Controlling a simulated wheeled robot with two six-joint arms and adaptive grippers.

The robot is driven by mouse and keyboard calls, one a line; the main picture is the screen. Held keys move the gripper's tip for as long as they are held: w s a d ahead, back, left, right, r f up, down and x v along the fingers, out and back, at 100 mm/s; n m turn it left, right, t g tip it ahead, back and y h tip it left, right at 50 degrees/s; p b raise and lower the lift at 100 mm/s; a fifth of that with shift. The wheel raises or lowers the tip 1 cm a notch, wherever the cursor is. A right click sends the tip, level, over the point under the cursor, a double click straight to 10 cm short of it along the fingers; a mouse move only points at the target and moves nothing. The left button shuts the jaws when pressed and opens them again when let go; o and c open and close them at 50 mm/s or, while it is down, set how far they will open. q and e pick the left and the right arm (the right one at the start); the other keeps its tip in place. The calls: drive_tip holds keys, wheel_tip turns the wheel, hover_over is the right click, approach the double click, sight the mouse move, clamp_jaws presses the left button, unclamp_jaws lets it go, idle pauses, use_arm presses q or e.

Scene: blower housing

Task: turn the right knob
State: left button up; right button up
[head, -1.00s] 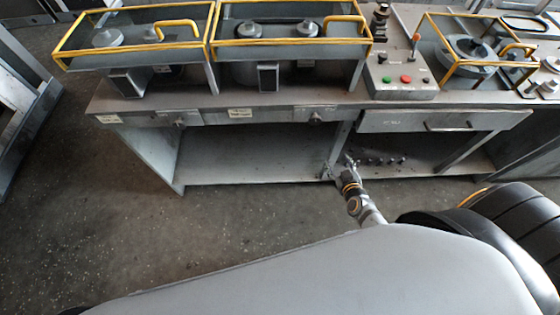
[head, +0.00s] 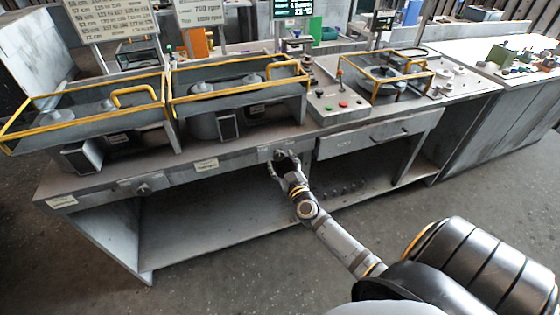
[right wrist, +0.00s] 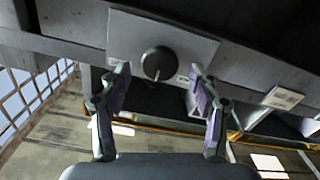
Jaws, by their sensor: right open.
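The right knob (right wrist: 158,63) is round and black, on a grey plate (right wrist: 200,45) in the right wrist view. A pale mark shows at its lower edge. In the head view my right gripper (head: 283,160) is at the bench's front panel and hides this knob. In the right wrist view the open gripper (right wrist: 160,82) has one finger to each side of the knob. I see no contact between the fingers and the knob. The left knob (head: 144,188) sits further left on the same panel. My left gripper is out of view.
Yellow-railed guards (head: 240,90) stand on the bench top above the panel. A drawer (head: 375,135) is right of my gripper.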

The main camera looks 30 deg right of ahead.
drive_tip(key=shift+w+d, duration=0.2)
drive_tip(key=shift+w, duration=0.5)
drive_tip(key=c, duration=1.2)
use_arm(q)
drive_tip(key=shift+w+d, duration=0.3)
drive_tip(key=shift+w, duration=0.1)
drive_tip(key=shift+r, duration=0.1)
use_arm(e)
drive_tip(key=shift+m, duration=0.3)
